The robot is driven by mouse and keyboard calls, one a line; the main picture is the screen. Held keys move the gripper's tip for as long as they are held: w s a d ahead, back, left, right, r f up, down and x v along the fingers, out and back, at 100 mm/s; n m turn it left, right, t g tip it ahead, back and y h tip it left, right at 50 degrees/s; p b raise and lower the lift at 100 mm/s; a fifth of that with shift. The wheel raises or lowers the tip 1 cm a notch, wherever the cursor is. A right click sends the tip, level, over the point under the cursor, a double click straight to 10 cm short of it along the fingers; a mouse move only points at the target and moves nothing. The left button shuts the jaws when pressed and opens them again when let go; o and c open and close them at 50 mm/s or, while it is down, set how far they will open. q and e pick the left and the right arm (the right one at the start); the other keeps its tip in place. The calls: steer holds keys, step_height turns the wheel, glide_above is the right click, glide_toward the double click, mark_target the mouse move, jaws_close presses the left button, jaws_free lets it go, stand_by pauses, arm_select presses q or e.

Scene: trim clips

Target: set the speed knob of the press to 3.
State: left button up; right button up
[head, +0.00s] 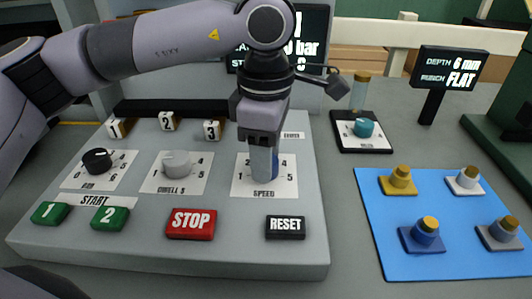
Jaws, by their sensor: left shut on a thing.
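The press panel (200,255) is a grey box in the head view. The numbers 1, 4 and 5 show on the plate; the part around 2 and 3 and the knob's pointer are hidden or too small to read. My right gripper is not in view.
Left of the speed knob are a grey dwell knob (177,164) and a black knob (97,161). In front are green start buttons (110,218), a red STOP button (191,223) and a black RESET button (285,227). A blue mat (393,261) with several clips lies right.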

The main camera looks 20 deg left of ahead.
arm_select(q)
steer(key=o, duration=1.1)
steer(key=shift+c, duration=0.2)
steer(key=shift+r, duration=3.65)
